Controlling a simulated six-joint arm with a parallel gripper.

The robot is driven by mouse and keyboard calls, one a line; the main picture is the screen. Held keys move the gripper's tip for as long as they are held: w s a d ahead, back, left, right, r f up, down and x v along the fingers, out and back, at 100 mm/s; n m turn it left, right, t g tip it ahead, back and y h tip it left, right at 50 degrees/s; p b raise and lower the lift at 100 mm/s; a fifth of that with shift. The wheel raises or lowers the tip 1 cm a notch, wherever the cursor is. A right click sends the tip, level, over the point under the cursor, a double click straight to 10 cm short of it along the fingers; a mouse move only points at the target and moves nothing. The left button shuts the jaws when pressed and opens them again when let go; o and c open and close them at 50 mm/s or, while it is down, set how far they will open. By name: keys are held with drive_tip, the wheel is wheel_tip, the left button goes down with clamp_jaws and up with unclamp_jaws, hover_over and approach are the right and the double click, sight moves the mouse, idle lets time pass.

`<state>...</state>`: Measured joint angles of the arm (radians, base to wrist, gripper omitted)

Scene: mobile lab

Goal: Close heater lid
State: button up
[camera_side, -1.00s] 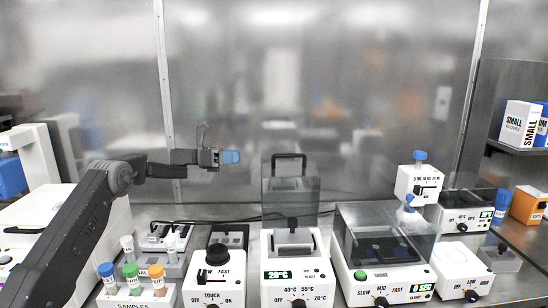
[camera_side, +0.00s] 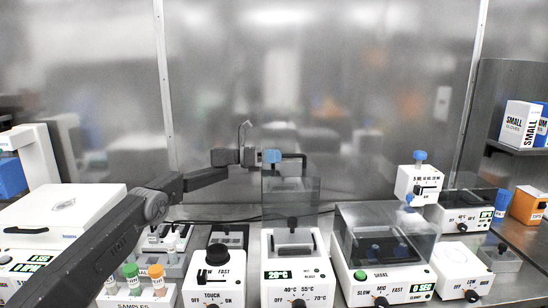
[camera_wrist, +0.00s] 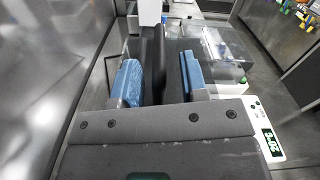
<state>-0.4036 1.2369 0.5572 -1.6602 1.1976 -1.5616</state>
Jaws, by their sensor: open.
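The heater (camera_side: 292,278) is the white box in the middle with a 20°C display. Its see-through lid (camera_side: 305,194) stands upright, with a black handle (camera_side: 293,156) on the top edge. My gripper (camera_side: 272,156), with blue fingertips, is at the left end of the handle. In the wrist view my gripper (camera_wrist: 160,80) is open, and the dark handle (camera_wrist: 153,65) lies between the fingers with gaps on both sides. The heater's display (camera_wrist: 271,142) shows at the lower right there.
A shaker (camera_side: 385,270) with a clear cover stands right of the heater. A vortex mixer (camera_side: 214,275) stands to its left, and a sample rack (camera_side: 135,298) with coloured caps is further left. A metal wall (camera_side: 330,60) is behind the lid.

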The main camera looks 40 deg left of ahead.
sight(275, 174)
drive_tip(key=shift+c, duration=0.3)
clamp_jaws()
drive_tip(key=shift+d, duration=0.1)
idle(0.4)
drive_tip(key=shift+s+d+r+m, duration=0.2)
drive_tip(key=shift+s+d+m, duration=0.25)
drive_tip(key=shift+s+d, duration=0.15)
drive_tip(key=shift+s+d+r+m, duration=0.25)
drive_tip(key=shift+s+d+m, duration=0.15)
drive_tip(key=shift+s+d, duration=0.2)
drive_tip(key=shift+s+d+r+m, duration=0.2)
drive_tip(key=shift+s+d+m, duration=0.25)
drive_tip(key=shift+s+d, duration=0.15)
drive_tip(key=s+d+f+m, duration=0.4)
drive_tip(key=s+d+m, duration=0.1)
drive_tip(key=s+d+f+m, duration=0.5)
drive_tip(key=s+d, duration=0.1)
drive_tip(key=s+d+f+m, duration=0.4)
drive_tip(key=s+d+f, duration=0.1)
drive_tip(key=s+d, duration=0.1)
drive_tip(key=shift+s+m, duration=0.1)
drive_tip(key=shift+m, duration=0.3)
drive_tip(key=shift+s+d+f+m, duration=0.15)
drive_tip(key=shift+f+m, duration=0.1)
drive_tip(key=shift+f, duration=0.25)
drive_tip(key=shift+s+d+f+m, duration=0.15)
drive_tip(key=shift+f+m, duration=0.1)
drive_tip(key=shift+f, duration=0.25)
